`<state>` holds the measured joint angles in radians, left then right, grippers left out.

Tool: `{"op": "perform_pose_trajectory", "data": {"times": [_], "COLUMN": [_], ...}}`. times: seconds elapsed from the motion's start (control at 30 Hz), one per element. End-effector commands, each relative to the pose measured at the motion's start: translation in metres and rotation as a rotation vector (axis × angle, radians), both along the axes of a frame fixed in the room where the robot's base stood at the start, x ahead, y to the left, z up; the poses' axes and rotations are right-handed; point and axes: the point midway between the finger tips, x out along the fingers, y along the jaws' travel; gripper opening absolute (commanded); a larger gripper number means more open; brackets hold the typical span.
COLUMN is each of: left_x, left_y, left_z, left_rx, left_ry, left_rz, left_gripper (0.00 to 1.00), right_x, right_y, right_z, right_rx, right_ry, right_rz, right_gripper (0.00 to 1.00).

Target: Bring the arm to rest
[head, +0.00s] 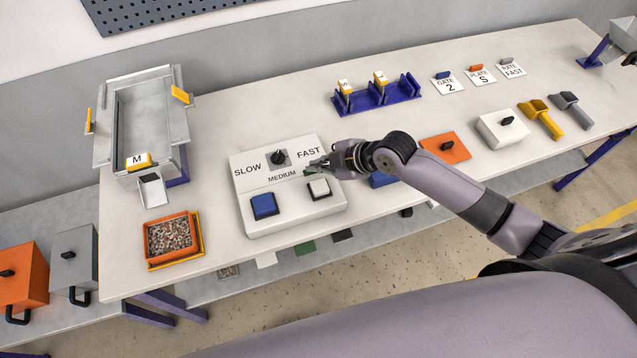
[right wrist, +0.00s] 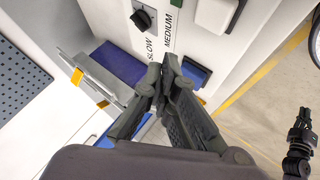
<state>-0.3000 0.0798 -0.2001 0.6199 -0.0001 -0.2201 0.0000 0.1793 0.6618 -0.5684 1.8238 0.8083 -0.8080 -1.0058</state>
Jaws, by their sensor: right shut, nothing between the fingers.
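My right gripper (head: 318,166) reaches in from the right over the right edge of the pale control box (head: 243,181), by the word FAST. In the right wrist view its dark fingers (right wrist: 163,75) are together, with nothing between them. The box has a black knob (head: 279,157) among the words SLOW, MEDIUM and FAST, a blue button (head: 264,205) and a white button (head: 319,188). The gripper appears apart from the knob. A dark gripper-like part (right wrist: 300,140), perhaps my left gripper, shows at the right edge of the wrist view; its jaws are unclear.
A grey hopper (head: 151,106) and an orange tray (head: 148,246) of mixed bits stand left. A blue rack (head: 377,104), label cards (head: 448,86), an orange plate (head: 459,147), a white block (head: 503,129) and scoops (head: 541,119) lie around my right arm.

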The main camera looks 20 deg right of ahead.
Motion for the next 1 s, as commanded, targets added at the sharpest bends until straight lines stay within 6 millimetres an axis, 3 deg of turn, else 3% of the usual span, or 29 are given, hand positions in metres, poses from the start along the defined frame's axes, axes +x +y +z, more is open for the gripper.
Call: {"op": "perform_pose_trajectory", "data": {"times": [0.47,0.57,0.7,0.8,1.0], "left_x": [0.0,0.0,0.0,0.001,0.0], "left_y": [0.0,0.0,0.0,0.0,0.0], "left_z": [-0.001,-0.001,-0.001,-0.001,-0.001], "left_rx": [0.0,0.0,0.0,0.0,0.0], "left_ry": [0.0,0.0,0.0,-0.001,-0.001], "left_rz": [0.0,0.0,0.0,0.0,0.0], "left_gripper": [0.0,0.0,0.0,0.0,0.0], "right_x": [-0.006,-0.029,-0.083,-0.116,-0.164], "right_y": [0.005,0.02,0.035,0.028,-0.002], "right_z": [-0.003,-0.007,-0.01,-0.009,-0.006], "right_rx": [0.009,0.037,0.093,0.12,0.146], "right_ry": [0.016,0.073,0.227,0.33,0.463], "right_rz": [-0.007,-0.048,-0.231,-0.42,-0.743], "right_gripper": [0.0,0.0,0.0,0.0,0.0]}}
